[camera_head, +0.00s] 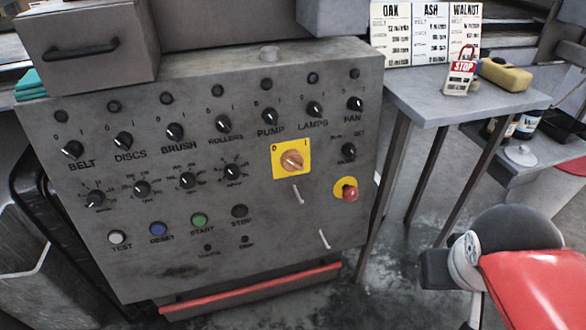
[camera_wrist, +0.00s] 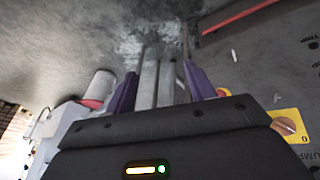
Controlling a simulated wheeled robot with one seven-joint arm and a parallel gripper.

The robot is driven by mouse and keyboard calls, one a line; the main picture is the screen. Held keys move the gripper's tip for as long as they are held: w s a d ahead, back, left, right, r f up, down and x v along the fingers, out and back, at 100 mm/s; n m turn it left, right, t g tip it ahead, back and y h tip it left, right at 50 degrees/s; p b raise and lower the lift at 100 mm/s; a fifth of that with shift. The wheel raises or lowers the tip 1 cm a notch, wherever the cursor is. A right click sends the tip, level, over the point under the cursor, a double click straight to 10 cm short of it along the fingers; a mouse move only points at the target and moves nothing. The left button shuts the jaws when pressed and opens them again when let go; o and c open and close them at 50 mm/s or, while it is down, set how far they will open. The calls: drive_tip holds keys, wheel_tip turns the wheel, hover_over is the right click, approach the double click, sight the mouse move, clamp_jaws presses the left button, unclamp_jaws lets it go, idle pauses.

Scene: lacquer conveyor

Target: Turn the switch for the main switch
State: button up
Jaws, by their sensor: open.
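The main switch (camera_head: 291,161) is an orange rotary knob on a yellow square plate, right of centre on the grey control panel (camera_head: 150,268). The plate has 0 at its upper left and I at its upper right; I cannot tell for sure which mark the knob points to. The switch also shows in the wrist view (camera_wrist: 286,126) at the right edge, beyond my gripper's side. My gripper (camera_wrist: 160,82) is open and empty there, its purple fingers apart and not touching the switch. In the head view its fingers are not seen; only my arm shows at lower right.
A red emergency button (camera_head: 349,193) sits below right of the switch. Several black knobs and coloured push buttons cover the panel. A grey side table (camera_head: 440,100) at right holds a STOP tag (camera_head: 461,75) and a yellow object (camera_head: 506,75). The floor before the table is open.

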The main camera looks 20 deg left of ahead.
drive_tip(key=w+a+f+n+h+b, duration=0.2)
drive_tip(key=w+n+h, duration=0.3)
drive_tip(key=n, duration=0.1)
drive_tip(key=n+t+y+b, duration=0.1)
drive_tip(key=n+t+y, duration=0.3)
drive_tip(key=n+t, duration=0.95)
approach(292, 164)
drive_tip(key=shift+n, duration=0.25)
drive_tip(key=w, duration=0.9)
drive_tip(key=shift+d+f, duration=0.3)
drive_tip(key=shift+d, duration=0.05)
drive_tip(key=c, duration=0.7)
